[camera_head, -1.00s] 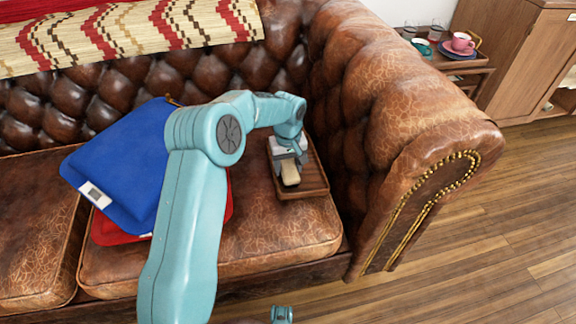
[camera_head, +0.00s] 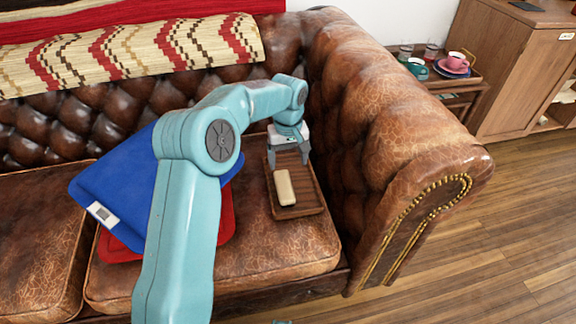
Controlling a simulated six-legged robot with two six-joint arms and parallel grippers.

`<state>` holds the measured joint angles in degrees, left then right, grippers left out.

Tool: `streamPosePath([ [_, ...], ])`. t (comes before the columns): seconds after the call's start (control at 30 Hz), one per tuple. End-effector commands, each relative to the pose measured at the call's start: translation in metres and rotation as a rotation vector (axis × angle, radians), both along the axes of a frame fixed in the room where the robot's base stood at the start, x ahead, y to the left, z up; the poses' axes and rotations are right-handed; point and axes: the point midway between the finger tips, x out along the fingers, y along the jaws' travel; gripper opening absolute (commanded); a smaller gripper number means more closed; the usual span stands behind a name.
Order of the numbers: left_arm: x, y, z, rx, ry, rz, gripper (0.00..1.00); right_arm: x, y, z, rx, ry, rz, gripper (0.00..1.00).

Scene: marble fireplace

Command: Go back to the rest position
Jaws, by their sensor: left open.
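My left arm comes in from the lower left and reaches over the sofa seat. My left gripper (camera_head: 288,162) is open, its fingers pointing down over the back part of a brown wooden tray (camera_head: 313,200). A cream-coloured oblong block (camera_head: 284,188) lies in the tray, just in front of the fingers. The gripper holds nothing, and the block looks clear of the fingers. My right gripper cannot be made out; only a tiny teal sliver shows at the bottom edge.
The tray sits on the brown leather sofa (camera_head: 250,262) by its thick armrest (camera_head: 390,120). Blue (camera_head: 110,190) and red (camera_head: 228,215) cushion-like items lie left, partly behind my arm. A side table with cups (camera_head: 455,62) stands back right. Wooden floor (camera_head: 480,260) is clear at right.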

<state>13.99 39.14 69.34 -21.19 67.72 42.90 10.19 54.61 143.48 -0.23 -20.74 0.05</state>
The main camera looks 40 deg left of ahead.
Motion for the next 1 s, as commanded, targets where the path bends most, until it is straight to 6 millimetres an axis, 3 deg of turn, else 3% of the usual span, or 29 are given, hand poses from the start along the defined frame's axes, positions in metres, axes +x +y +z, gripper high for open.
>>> streamPosePath([
  [0.1,0.0,0.0,0.009,0.0,-0.001,0.0,0.81,-0.001,0.001,0.003,0.0,0.001,0.003,0.43],
  [0.67,0.0,0.0,0.01,0.0,0.0,0.001,0.81,-0.001,0.001,0.004,0.0,0.002,0.002,0.43],
  [1.0,0.0,0.0,0.071,0.0,0.0,0.001,0.81,-0.001,0.001,0.065,0.0,0.002,0.003,0.43],
])
